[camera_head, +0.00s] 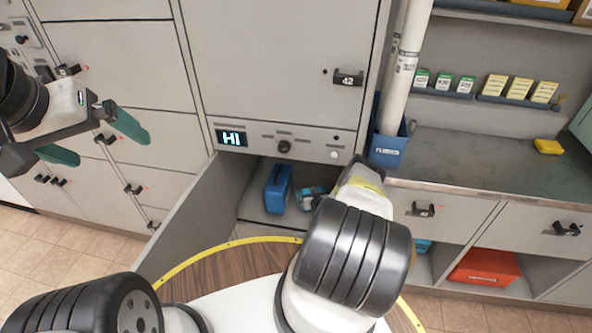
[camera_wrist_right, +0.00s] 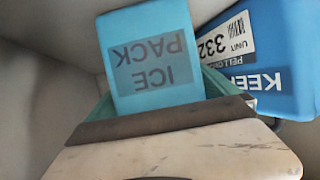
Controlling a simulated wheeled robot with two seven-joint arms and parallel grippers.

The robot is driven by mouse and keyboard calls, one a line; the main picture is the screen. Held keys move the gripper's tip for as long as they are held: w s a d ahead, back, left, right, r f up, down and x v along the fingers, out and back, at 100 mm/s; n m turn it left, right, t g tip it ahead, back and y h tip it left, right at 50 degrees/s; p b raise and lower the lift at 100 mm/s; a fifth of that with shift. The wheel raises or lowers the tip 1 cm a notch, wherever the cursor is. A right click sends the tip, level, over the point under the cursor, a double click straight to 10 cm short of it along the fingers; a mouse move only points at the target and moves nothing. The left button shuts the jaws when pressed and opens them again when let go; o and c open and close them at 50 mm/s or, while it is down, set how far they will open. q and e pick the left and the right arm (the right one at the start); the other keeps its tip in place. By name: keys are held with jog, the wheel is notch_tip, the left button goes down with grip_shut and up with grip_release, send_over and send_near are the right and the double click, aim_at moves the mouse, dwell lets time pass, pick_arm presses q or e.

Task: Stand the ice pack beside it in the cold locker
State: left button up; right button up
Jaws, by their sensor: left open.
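The light-blue ice pack (camera_wrist_right: 152,62), with a grey label reading ICE PACK, shows upside down in the right wrist view. My right gripper (camera_wrist_right: 158,100) has its teal fingers along both sides of the pack and is shut on it. In the head view the pack (camera_head: 309,199) is inside the open cold locker (camera_head: 256,211), partly behind my right arm. A darker blue box (camera_head: 277,188) stands just left of it; it also shows in the right wrist view (camera_wrist_right: 275,60). Whether the pack touches the locker floor is unclear. My left gripper (camera_head: 98,142) is open and empty at the upper left.
The locker door (camera_head: 190,218) hangs open on the left, below a panel reading HI (camera_head: 231,138). A blue holder (camera_head: 388,146) with tubes stands right of the locker. A grey counter (camera_head: 470,160) and a red bin (camera_head: 486,268) lie further right.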

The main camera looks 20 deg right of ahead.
jog(key=shift+r, duration=0.1)
jog(key=shift+s+r, duration=0.1)
jog(key=shift+r, duration=0.05)
jog(key=v, duration=1.1)
jog(key=shift+s, duration=0.4)
jog(key=shift+a+r, duration=0.1)
